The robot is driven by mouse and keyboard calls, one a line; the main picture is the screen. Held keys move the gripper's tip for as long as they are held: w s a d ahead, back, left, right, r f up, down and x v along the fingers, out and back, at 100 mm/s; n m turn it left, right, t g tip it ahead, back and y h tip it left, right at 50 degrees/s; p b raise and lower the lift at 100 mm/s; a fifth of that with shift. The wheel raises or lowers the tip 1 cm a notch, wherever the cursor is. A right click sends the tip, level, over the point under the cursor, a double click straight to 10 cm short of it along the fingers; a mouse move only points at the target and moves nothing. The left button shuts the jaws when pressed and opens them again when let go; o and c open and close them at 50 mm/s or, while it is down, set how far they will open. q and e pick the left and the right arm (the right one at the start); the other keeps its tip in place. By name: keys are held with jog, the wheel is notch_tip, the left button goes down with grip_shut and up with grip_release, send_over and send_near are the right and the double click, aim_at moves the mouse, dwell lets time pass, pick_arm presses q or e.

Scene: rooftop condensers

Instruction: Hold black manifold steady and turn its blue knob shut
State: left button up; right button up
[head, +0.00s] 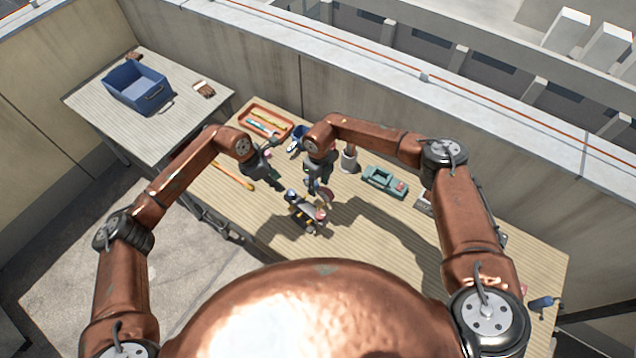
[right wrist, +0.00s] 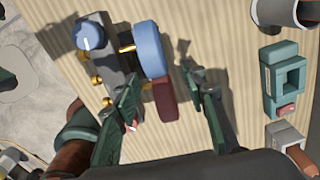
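The black manifold (head: 303,208) lies on the slatted workbench near its front edge, below both grippers in the head view. In the right wrist view its dark body (right wrist: 112,62) carries a round blue-faced gauge (right wrist: 88,36), brass fittings, a blue knob (right wrist: 150,48) and a dark red knob (right wrist: 165,101). My right gripper (right wrist: 163,72) is open, its fingers spread above the knob side; the red knob shows between them and the blue knob lies beyond the left fingertip. No grip on either knob shows. My left gripper (head: 273,180) hangs left of the manifold, apart from it; its finger opening is unclear.
An orange tray (head: 285,133) of tools and a blue container (head: 299,136) stand behind. A grey cup (head: 349,160) and a teal device (head: 384,181) are to the right. A yellow-handled tool (head: 233,176) lies left. A blue crate (head: 135,90) stands on the side table. The right front bench is mostly clear.

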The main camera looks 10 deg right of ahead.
aim_at(319, 194)
jog(key=shift+f, duration=3.6)
jog(key=shift+c, duration=0.4)
grip_shut()
